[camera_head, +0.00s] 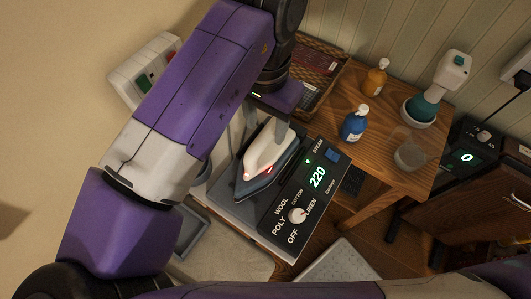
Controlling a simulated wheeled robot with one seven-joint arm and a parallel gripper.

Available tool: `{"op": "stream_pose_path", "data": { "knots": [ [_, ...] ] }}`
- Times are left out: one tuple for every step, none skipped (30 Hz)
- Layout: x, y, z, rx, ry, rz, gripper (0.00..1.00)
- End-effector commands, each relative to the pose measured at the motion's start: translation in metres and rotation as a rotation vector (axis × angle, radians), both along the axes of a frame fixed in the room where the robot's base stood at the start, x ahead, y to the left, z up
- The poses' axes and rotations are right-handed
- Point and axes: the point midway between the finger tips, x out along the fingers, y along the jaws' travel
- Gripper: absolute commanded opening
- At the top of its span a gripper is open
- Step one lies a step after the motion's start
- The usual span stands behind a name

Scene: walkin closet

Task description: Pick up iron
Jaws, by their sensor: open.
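The iron (269,156) has a white upper body and a dark blue-grey soleplate, with a small red light on its side. It rests on a grey base (241,209) beside a black control panel (305,193) that reads 220. My gripper (268,129) comes down from the top of the picture, open, with its fingers at the upper end of the iron's white body. One finger shows on each side of that end. I cannot tell whether the fingers touch it. My purple arm hides part of the area to the left.
A wicker basket (322,70) stands behind the iron. A grey tray (192,229) lies at lower left.

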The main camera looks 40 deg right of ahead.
Motion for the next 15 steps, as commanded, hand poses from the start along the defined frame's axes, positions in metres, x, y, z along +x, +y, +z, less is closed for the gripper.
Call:
{"op": "stream_pose_path", "data": {
  "knots": [
    [0.0, 0.0, -0.005, -0.001, 0.002, 0.001, 0.51],
    [0.0, 0.0, -0.009, -0.001, 0.002, 0.001, 0.51],
    [-0.001, 0.0, -0.015, -0.001, 0.003, 0.001, 0.51],
    [0.0, 0.0, -0.019, -0.002, 0.002, 0.002, 0.51],
    [-0.001, 0.0, -0.024, -0.001, 0.002, 0.001, 0.51],
    [0.0, 0.0, -0.03, -0.002, 0.002, 0.001, 0.51],
    [0.0, 0.0, -0.034, -0.001, 0.001, 0.001, 0.51],
    [0.0, 0.0, -0.037, -0.001, 0.001, 0.001, 0.51],
    [0.0, 0.0, -0.041, -0.001, 0.001, 0.001, 0.51],
    [0.0, 0.0, -0.043, -0.001, 0.0, 0.001, 0.51],
    [0.0, 0.0, -0.045, -0.001, 0.0, 0.0, 0.51],
    [0.0, 0.0, -0.046, -0.002, -0.002, 0.0, 0.51],
    [0.0, 0.0, -0.046, -0.002, -0.002, 0.0, 0.51],
    [0.0, 0.0, -0.047, -0.002, -0.002, 0.0, 0.51],
    [0.0, 0.0, -0.047, -0.002, -0.002, 0.0, 0.51]
  ]
}}
